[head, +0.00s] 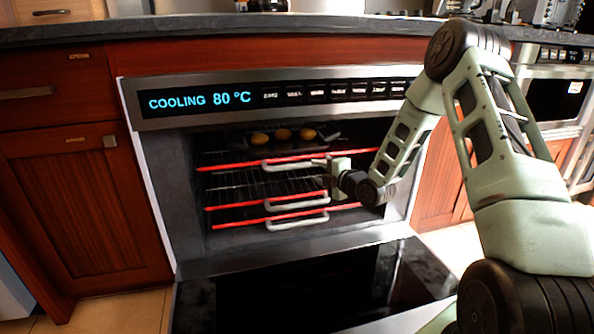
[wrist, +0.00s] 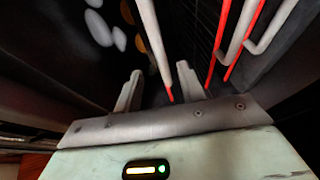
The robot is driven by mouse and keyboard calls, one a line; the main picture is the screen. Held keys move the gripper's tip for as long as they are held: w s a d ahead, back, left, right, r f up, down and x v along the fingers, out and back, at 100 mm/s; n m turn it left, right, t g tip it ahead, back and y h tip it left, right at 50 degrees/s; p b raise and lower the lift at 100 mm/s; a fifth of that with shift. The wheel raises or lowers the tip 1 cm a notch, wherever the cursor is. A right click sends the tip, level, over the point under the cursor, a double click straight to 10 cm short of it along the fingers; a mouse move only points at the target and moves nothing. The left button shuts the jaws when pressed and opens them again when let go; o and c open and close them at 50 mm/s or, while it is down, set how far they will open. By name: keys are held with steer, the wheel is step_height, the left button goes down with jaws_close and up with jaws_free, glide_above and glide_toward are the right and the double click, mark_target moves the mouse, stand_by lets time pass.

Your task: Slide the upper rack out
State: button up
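The upper rack (head: 225,165) has a red front bar and a pale looped handle (head: 290,166), and sits inside the open oven (head: 178,190). My gripper (head: 328,168) is at the right end of this handle, in front of the racks. In the wrist view, my two fingers (wrist: 160,70) stand apart, with the pale handle bar (wrist: 149,35) running between them. The bar looks closer to the right finger; I cannot see clear contact. The fingertips are partly hard to make out in the head view.
Three yellow-brown round items (head: 283,134) sit in a dark tray on the upper rack. Two lower racks (head: 235,205) with similar handles lie below. The oven door (head: 300,290) is folded down in front. The display panel (head: 200,100) reads COOLING 80 °C.

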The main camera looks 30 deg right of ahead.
mark_target(302, 167)
steer(key=b+x, duration=0.3)
steer(key=x, duration=0.6)
steer(key=shift+w+f, duration=0.2)
steer(key=shift+w, duration=0.1)
steer(key=shift+b+x, duration=0.3)
steer(key=shift+x, duration=0.45)
steer(key=shift+r, duration=0.15)
steer(key=shift+c, duration=0.3)
jaws_close()
steer(key=shift+s, duration=0.1)
